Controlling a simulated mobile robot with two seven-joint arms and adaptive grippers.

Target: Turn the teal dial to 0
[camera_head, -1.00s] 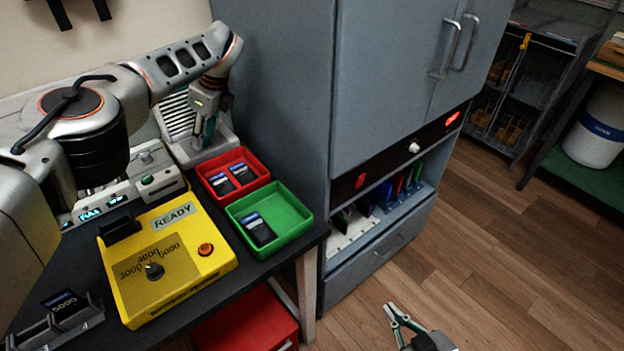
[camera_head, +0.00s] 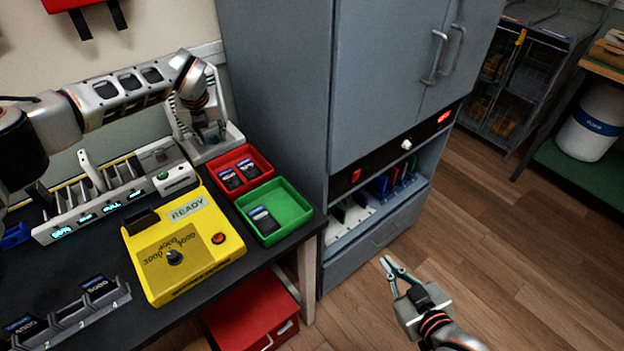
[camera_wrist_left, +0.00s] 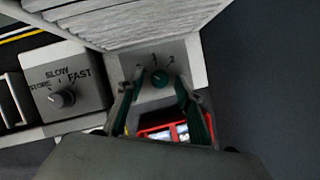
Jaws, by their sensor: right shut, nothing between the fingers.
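The teal dial (camera_wrist_left: 160,80) shows in the left wrist view on a light grey panel (camera_wrist_left: 195,70). The marks 1 and 2 stand above it; the mark to their left is hard to read. I cannot tell which mark the dial points to. My left gripper (camera_wrist_left: 158,90) is open, its two fingers apart on either side of the dial, with gaps visible. In the head view my left gripper (camera_head: 208,132) is over the louvred grey unit (camera_head: 232,138) behind the red tray, and the dial is hidden there. My right gripper (camera_head: 387,262) is shut and empty above the floor.
A red tray (camera_head: 262,178), a green tray (camera_head: 302,215) and a yellow READY box (camera_head: 215,265) stand nearby on the bench.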

